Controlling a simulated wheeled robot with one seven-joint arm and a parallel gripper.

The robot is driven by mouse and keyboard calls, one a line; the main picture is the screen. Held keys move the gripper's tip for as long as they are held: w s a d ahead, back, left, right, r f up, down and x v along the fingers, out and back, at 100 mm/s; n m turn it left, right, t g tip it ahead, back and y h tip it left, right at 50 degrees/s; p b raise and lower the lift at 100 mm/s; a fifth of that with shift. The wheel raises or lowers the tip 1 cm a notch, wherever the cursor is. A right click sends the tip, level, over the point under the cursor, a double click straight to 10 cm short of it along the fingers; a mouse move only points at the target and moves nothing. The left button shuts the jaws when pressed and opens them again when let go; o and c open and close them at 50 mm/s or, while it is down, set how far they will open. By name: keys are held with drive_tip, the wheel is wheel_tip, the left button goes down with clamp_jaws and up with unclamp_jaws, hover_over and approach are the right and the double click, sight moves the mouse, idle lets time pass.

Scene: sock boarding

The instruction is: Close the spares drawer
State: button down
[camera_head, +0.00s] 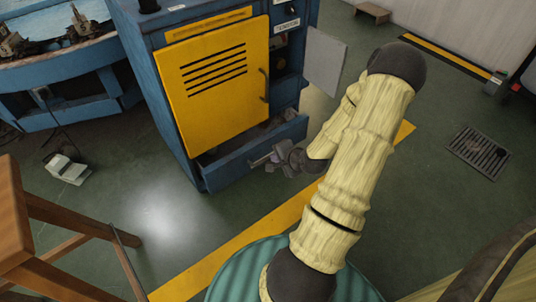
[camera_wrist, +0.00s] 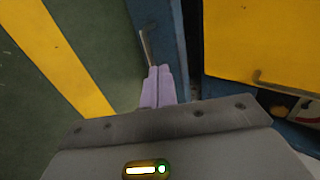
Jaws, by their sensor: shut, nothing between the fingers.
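The spares drawer (camera_head: 232,173) is the blue drawer at the bottom of the blue cabinet, below the yellow door. It stands partly pulled out, and a dark strip of its inside with some contents shows behind its front. My gripper (camera_head: 254,162) is in front of the drawer, near the middle of its front. In the wrist view my gripper (camera_wrist: 158,72) has its two pale fingers together and empty, pointing at the blue drawer front (camera_wrist: 164,38). A thin grey handle bar (camera_wrist: 147,45) shows just beyond the fingertips. I cannot tell whether the fingers touch the drawer.
The blue cabinet (camera_head: 168,95) has a shut yellow door (camera_head: 214,75) and an open grey flap (camera_head: 323,60) at its right. A wooden stool (camera_head: 45,230) stands at lower left. A yellow floor line (camera_head: 225,255) crosses the green floor. A floor grate (camera_head: 482,149) lies at right.

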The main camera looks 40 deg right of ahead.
sight(254, 149)
drive_tip(key=shift+w+r+b+x, duration=0.35)
drive_tip(key=shift+b+x, duration=1.1)
drive_tip(key=shift+x, duration=0.6)
drive_tip(key=shift+w+r+b+x, duration=0.3)
drive_tip(key=shift+b+x, duration=1.2)
drive_tip(key=shift+x, duration=0.5)
drive_tip(key=shift+w+r+b+x, duration=0.35)
drive_tip(key=shift+b+x, duration=1.1)
drive_tip(key=shift+x, duration=0.6)
drive_tip(key=shift+d, duration=0.1)
